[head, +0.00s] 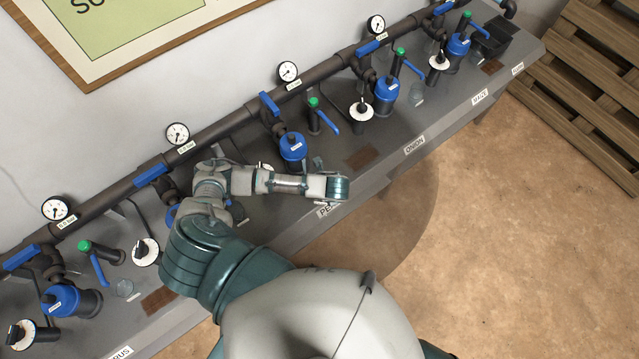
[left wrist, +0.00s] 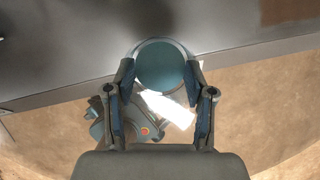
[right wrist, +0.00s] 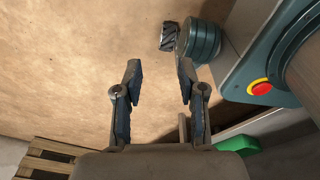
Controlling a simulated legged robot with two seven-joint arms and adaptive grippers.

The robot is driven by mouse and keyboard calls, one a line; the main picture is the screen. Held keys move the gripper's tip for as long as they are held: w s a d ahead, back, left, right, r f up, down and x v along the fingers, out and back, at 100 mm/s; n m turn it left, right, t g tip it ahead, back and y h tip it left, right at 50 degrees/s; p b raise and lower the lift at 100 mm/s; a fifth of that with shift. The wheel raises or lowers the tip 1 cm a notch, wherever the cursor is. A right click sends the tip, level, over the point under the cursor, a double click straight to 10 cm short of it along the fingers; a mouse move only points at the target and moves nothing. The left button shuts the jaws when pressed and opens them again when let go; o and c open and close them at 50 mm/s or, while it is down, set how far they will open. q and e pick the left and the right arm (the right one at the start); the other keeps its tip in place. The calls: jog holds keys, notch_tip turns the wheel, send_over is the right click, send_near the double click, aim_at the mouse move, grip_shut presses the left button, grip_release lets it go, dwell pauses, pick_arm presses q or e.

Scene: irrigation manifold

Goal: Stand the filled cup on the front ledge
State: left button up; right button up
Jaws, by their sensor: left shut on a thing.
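My left gripper (left wrist: 162,72) is shut on the cup (left wrist: 163,62). In the left wrist view the cup shows as a round rim with a teal inside, between the two fingers. It is seen from above, close to the front edge of the grey ledge (left wrist: 65,98). Whether its base touches anything is hidden. In the head view my left arm reaches over the ledge (head: 292,236), and its wrist hides the fingers and cup. My right gripper (right wrist: 158,82) is open and empty over the brown floor, seen only in the right wrist view.
Blue-topped valves (head: 292,147), gauges (head: 288,72) and a dark pipe (head: 225,122) line the back of the ledge. A brown patch (head: 358,158) lies right of my left wrist. Small clear vessels (head: 125,288) stand along the ledge. A wooden pallet (head: 590,75) is at right.

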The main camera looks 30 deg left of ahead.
pick_arm(q)
jog(key=w+a+f, duration=0.2)
jog(key=a, duration=0.1)
jog(key=w+a+f, duration=0.1)
jog(key=a, duration=0.1)
jog(key=shift+w+f, duration=0.15)
jog(key=shift+f, duration=0.45)
jog(key=shift+d, duration=0.75)
jog(key=o, duration=0.9)
jog(key=shift+o, duration=0.4)
jog(key=shift+a, duration=0.5)
jog(key=v, duration=1.2)
jog(key=shift+p, duration=0.3)
pick_arm(e)
jog(key=shift+s+a+r, duration=0.1)
jog(key=shift+s+r, duration=0.1)
jog(key=shift+s, duration=0.3)
jog(key=shift+s+a+r, duration=0.1)
jog(key=shift+s+r, duration=0.1)
jog(key=shift+s, duration=0.3)
